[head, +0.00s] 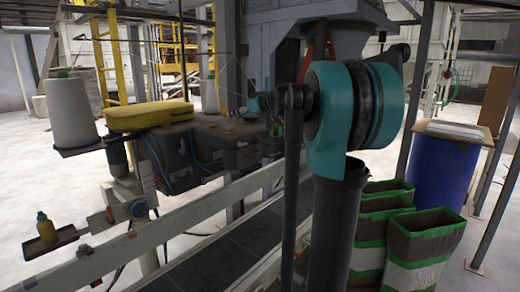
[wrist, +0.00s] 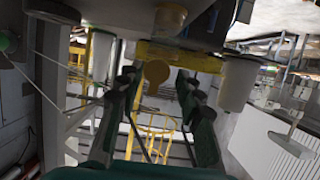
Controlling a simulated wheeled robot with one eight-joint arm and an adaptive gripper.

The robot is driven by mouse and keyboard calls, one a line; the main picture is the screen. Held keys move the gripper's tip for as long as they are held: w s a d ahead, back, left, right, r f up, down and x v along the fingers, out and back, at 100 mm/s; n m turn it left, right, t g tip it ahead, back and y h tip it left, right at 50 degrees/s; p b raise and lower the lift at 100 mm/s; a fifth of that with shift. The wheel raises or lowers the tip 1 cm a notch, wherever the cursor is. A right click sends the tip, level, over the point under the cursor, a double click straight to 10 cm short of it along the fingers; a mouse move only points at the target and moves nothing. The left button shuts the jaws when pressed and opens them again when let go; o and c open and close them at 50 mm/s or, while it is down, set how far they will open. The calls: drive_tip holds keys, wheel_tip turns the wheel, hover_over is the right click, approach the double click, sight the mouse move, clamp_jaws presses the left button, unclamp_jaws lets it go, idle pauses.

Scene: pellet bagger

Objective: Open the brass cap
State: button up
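A round brass-coloured disc, which looks like the brass cap (wrist: 157,72), shows between my fingers in the wrist view, beyond the fingertips. A second rounded brass-coloured piece (wrist: 170,18) is above it in that view. In the head view, a small brass-coloured spot (head: 230,128) is on top of the dark sewing machine (head: 212,137); I cannot tell whether it is the same cap. My gripper (wrist: 156,76) is open, with its fingers apart on both sides of the disc and no contact visible.
A yellow cover (head: 150,115) lies on the machine. A white thread cone (head: 70,113) stands at left, and a small yellow bottle (head: 47,229) sits on a tray. A conveyor (head: 225,250) runs below. Green-banded sacks (head: 418,245) and a blue drum (head: 440,172) stand at right.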

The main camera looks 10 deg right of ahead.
wheel_tip(320, 180, down, 2)
drive_tip(key=t+y, duration=0.2)
drive_tip(key=shift+s+d+f+t, duration=0.15)
drive_tip(key=shift+f+t, duration=0.1)
drive_tip(key=shift+t, duration=0.15)
drive_tip(key=shift+s+d, duration=0.25)
drive_tip(key=shift+s, duration=0.05)
drive_tip(key=f+v, duration=0.1)
drive_tip(key=v, duration=1.6)
drive_tip(key=s+a+f+g, duration=0.2)
drive_tip(key=a+f, duration=0.3)
drive_tip(key=f, duration=0.1)
drive_tip(key=shift+a+f+m, duration=0.3)
drive_tip(key=shift+a+f, duration=0.05)
drive_tip(key=shift+s, duration=0.1)
